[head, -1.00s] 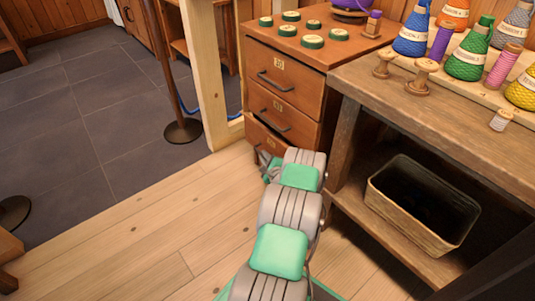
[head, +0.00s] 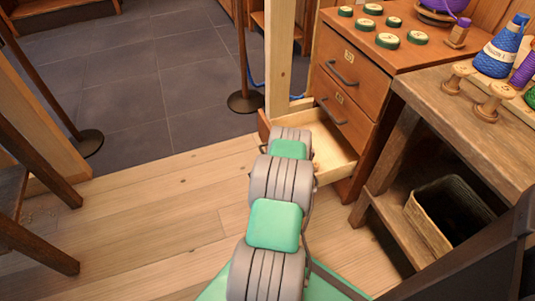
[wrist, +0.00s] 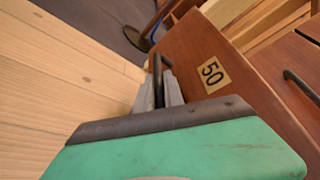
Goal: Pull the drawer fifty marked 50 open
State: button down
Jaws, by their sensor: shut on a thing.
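The drawer marked 50 (wrist: 197,52) is the bottom drawer of a small brown cabinet (head: 350,82). It stands open, and its pale bare inside (head: 334,152) shows in the head view, partly hidden by my arm. Its front carries a cream label with "50" (wrist: 213,74) in the wrist view. My gripper (wrist: 160,84) is shut on the drawer's dark bar handle (wrist: 157,66), at the outer face of the front. In the head view my arm hides most of the gripper and handle.
Two upper drawers (head: 343,113) of the cabinet are closed. A wooden workbench (head: 455,100) with spools and a bin (head: 425,222) on its lower shelf stands right. A post base (head: 245,102) and wooden frame are behind the drawer.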

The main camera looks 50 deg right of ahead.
jog(key=shift+w+a, duration=0.45)
jog(key=shift+a, duration=0.35)
jog(key=c, duration=1.5)
grip_release()
jog(key=shift+o, duration=0.2)
jog(key=p+v, duration=0.1)
jog(key=v, duration=0.7)
jog(key=shift+p, duration=0.4)
